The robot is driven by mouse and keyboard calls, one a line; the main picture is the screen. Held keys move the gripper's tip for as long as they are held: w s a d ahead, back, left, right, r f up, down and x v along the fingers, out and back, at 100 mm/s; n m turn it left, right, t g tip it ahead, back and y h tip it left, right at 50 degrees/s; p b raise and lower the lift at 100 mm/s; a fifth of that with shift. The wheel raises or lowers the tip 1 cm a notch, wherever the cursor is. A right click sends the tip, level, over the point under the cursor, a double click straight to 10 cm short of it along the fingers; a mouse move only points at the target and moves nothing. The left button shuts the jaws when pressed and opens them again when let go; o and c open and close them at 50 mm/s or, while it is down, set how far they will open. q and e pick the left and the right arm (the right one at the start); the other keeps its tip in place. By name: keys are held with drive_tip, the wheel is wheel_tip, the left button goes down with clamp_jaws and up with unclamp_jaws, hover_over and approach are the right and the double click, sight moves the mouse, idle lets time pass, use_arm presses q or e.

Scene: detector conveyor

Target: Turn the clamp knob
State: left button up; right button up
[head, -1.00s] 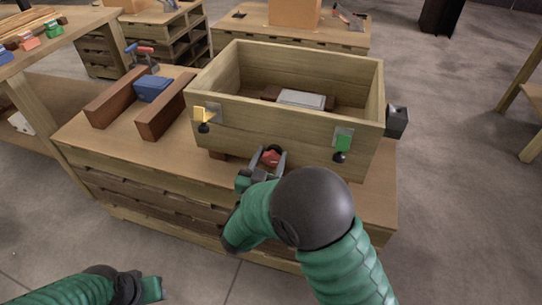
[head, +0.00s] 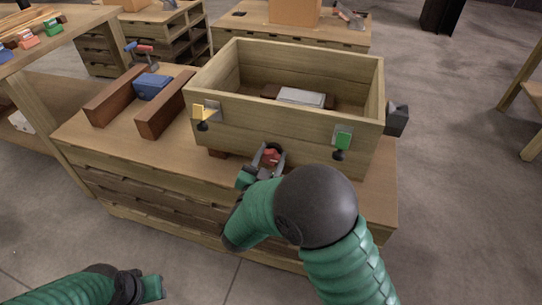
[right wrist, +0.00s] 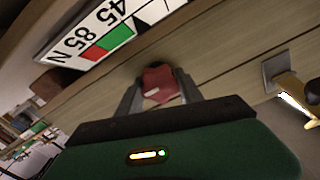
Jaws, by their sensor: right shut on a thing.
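A red clamp knob (head: 271,156) is at the near side of the wooden box, low on its front. My right gripper (head: 269,160) is shut on it. In the right wrist view the red knob (right wrist: 159,84) sits between the two grey fingers (right wrist: 160,97). A white gauge plate (right wrist: 108,32) with red and green bands and printed numbers shows above it; a pointer position is not clear. My left gripper (head: 152,289) is low at the left, away from the box; its fingers are too unclear to read.
The open wooden box (head: 255,133) stands on a wooden workbench (head: 105,155) and holds a grey block. A yellow tag (head: 200,112) and a green tag (head: 343,138), each with a black knob, are on its front. A blue block (head: 152,87) lies between brown bars at left.

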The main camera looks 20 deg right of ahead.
drive_tip(key=shift+f+m+b, duration=0.1)
drive_tip(key=shift+m+b, duration=0.25)
drive_tip(key=shift+m, duration=0.85)
drive_tip(key=o, duration=1.4)
drive_tip(key=shift+m, duration=0.3)
